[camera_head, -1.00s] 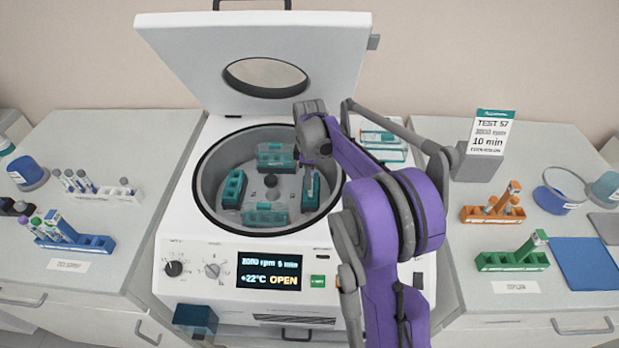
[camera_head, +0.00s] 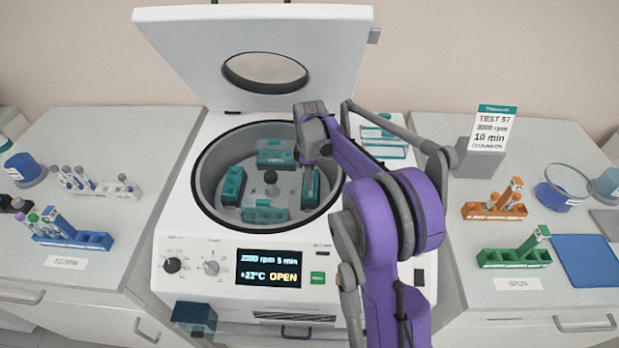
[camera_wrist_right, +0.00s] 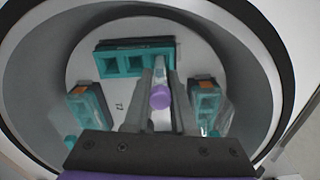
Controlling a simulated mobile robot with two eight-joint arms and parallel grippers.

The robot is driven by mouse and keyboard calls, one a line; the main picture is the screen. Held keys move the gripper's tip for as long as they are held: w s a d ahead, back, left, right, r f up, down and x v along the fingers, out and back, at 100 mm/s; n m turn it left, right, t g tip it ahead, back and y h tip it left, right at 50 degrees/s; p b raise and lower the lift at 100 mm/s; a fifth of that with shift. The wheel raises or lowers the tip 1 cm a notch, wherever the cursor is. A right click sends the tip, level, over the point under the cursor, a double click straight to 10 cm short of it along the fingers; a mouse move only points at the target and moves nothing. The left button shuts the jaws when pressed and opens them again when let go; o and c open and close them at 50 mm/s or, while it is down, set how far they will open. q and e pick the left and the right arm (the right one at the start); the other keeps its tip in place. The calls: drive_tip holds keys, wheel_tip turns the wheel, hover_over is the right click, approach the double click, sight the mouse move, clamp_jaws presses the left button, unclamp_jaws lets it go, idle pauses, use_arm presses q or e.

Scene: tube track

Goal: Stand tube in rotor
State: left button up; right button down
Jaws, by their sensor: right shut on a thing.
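The rotor (camera_head: 271,192) sits in the open centrifuge bowl and carries teal slotted buckets around its hub. My right gripper (camera_head: 310,160) is in the bowl above the right-hand bucket (camera_head: 311,187). In the right wrist view my gripper (camera_wrist_right: 160,75) is shut on a tube with a purple cap (camera_wrist_right: 160,97). The tube points at a slotted bucket (camera_wrist_right: 118,62); its lower end is partly hidden between the fingers, so I cannot tell whether it is inside a slot. Two other buckets (camera_wrist_right: 90,108) (camera_wrist_right: 207,100) flank the fingers. My left gripper is not in view.
The centrifuge lid (camera_head: 320,60) stands open behind the bowl, and the bowl rim (camera_head: 200,190) surrounds my gripper. A blue rack (camera_head: 85,240) with tubes is on the left bench. Orange (camera_head: 480,211) and green (camera_head: 510,259) racks are on the right bench.

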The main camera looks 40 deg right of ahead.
drive_tip(key=shift+f+b, duration=0.55)
drive_tip(key=shift+f, duration=0.55)
drive_tip(key=shift+f, duration=0.15)
drive_tip(key=c, duration=0.7)
unclamp_jaws()
drive_tip(key=shift+o, duration=0.2)
wheel_tip(320, 180, up, 11)
drive_tip(key=shift+f, duration=0.1)
